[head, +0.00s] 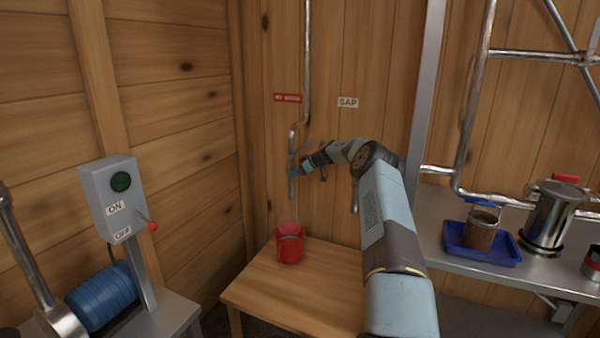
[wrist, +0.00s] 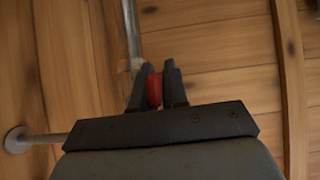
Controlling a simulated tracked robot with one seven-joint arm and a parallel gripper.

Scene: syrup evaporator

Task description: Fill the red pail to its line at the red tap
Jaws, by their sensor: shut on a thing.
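The red pail (head: 290,256) stands upright on the wooden table, below the spout of a metal pipe tap (head: 292,183). Its inside looks greyish; I cannot tell how full it is or see its line. My gripper (head: 299,174) is up at this tap, well above the pail. In the wrist view my gripper (wrist: 158,72) is shut on a small red handle (wrist: 154,90), with the metal pipe just beyond. Whether liquid is running from the spout is too small to tell.
The wooden table (head: 258,288) is clear around the pail. A blue tray (head: 462,250) and a metal pot (head: 548,220) are on the right bench; a switch box (head: 110,190) is at left.

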